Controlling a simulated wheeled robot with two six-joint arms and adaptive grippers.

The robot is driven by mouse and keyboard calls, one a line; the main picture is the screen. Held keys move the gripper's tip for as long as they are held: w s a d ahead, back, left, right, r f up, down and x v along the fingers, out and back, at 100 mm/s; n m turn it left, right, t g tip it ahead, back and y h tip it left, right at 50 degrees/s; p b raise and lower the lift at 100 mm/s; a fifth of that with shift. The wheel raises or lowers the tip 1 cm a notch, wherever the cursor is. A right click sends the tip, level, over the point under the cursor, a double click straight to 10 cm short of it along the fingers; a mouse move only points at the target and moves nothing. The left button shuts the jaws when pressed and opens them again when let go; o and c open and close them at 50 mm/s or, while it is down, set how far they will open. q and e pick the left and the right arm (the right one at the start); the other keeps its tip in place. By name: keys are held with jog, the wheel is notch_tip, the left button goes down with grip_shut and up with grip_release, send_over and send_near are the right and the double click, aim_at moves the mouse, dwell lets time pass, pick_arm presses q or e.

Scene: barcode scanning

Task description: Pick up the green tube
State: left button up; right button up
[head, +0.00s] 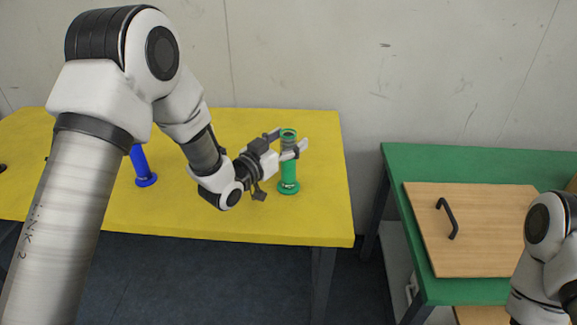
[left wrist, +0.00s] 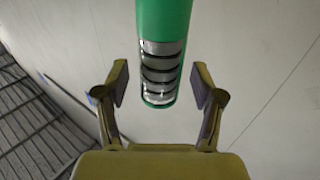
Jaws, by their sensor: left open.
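The green tube (head: 289,179) stands upright on the yellow table, near its right end. In the left wrist view the green tube (left wrist: 164,20) comes in from the top, with a silver, dark-banded section between my finger pads. My left gripper (head: 292,146) is at the tube's upper part, with its fingers on either side. In the left wrist view my left gripper (left wrist: 161,90) is open, with a gap between each pad and the tube. My right arm shows at the lower right of the head view, but its gripper is out of view.
A blue tube (head: 145,168) stands on the yellow table (head: 235,216), left of my left forearm. A green table (head: 405,165) on the right bears a wooden board (head: 490,250) with a black handle (head: 448,218). A gap separates the tables. A wall stands behind.

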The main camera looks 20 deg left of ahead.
pick_arm(q)
jog(key=shift+w, duration=0.2)
grip_shut()
jog(key=shift+r, duration=0.1)
